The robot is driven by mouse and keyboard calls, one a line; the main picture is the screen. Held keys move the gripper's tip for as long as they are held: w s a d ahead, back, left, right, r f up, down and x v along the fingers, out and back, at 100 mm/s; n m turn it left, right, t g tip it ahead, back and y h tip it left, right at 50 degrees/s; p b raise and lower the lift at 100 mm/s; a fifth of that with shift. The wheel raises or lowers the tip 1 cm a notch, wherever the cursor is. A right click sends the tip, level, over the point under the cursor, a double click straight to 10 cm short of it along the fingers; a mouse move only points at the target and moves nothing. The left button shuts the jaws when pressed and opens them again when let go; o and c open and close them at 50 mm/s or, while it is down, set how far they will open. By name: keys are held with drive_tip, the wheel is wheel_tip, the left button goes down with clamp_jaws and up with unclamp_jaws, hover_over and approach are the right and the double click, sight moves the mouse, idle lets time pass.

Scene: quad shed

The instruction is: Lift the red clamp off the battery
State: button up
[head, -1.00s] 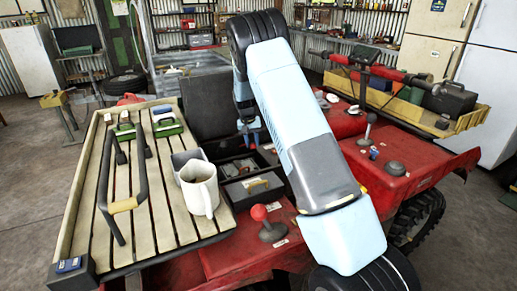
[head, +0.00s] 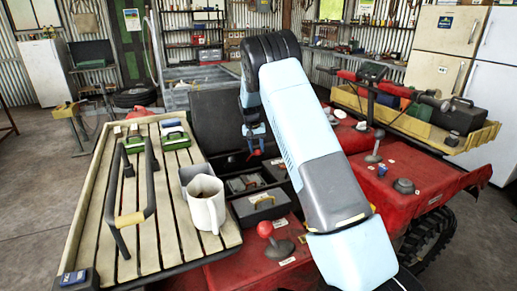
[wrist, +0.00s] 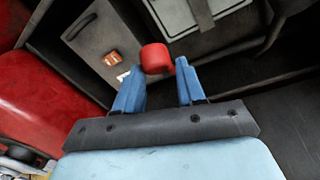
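The red clamp (wrist: 155,59) is at the fingertips of my gripper (wrist: 160,66) in the wrist view, with red showing close to both blue fingers. The fingers are a clamp's width apart and look shut on it. In the head view, my gripper (head: 255,138) points down, with the red clamp (head: 254,155) just below the blue fingers, in front of a black panel. Dark space shows behind the clamp in the wrist view. I cannot clearly pick out the battery; the arm hides part of the bay.
A dark bay with grey boxes (head: 262,207) lies below my gripper. A red-knobbed lever (head: 265,229) stands in front. To the left, a slatted rack (head: 88,215) carries a white mug (head: 205,203) and a tubular handle. A yellow tray (head: 470,147) is at right.

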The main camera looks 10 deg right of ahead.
drive_tip(key=shift+o, duration=0.6)
drive_tip(key=shift+w+a, duration=0.2)
drive_tip(key=shift+a, duration=0.25)
drive_tip(key=shift+o, duration=1.4)
drive_tip(key=shift+d, duration=0.15)
drive_tip(key=shift+s+d, duration=0.1)
wheel_tip(320, 180, up, 14)
drive_tip(key=a, duration=0.2)
drive_tip(key=shift+s+f, duration=0.25)
